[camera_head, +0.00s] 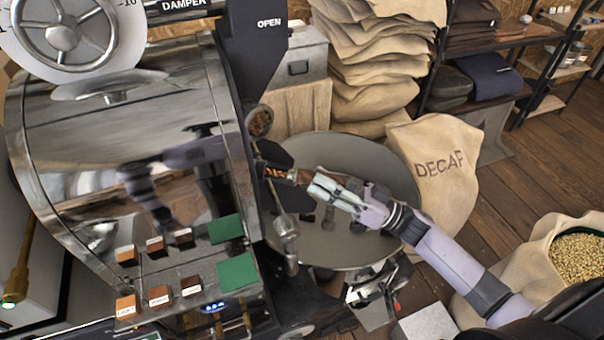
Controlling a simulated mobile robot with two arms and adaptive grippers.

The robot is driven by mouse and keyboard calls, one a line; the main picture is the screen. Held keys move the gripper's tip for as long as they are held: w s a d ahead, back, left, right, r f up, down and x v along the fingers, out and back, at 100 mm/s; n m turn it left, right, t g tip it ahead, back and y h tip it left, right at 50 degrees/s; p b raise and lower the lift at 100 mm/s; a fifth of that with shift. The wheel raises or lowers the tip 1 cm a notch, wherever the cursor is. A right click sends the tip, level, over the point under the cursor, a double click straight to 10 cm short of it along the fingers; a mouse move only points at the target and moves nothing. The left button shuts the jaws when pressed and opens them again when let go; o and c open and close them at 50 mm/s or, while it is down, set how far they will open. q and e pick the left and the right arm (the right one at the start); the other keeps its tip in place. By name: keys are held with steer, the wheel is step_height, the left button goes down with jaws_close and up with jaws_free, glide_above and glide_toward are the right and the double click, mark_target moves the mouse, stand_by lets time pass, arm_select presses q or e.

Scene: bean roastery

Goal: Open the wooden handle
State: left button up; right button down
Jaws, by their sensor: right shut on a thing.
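The wooden handle (278,173) sticks out from the front of the roaster (130,130), above the round cooling tray (375,160). It is brown with dark markings, and part of it is hidden by my fingers. My right gripper (318,187) reaches in from the lower right and is shut on the wooden handle, over the left part of the tray. A dark metal plate lies just behind the handle. My left gripper is not in view.
A sack marked DECAF (436,165) stands right of the tray, and an open sack of pale beans (578,250) is at the far right. Stacked sacks (375,70) rise behind. Wooden floor (525,150) shows between the sacks.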

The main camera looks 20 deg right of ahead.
steer(key=d, duration=0.1)
steer(key=s+d, duration=0.2)
steer(key=d, duration=0.1)
steer(key=shift+s, duration=0.25)
steer(key=c, duration=1.3)
jaws_free()
steer(key=v, duration=1.2)
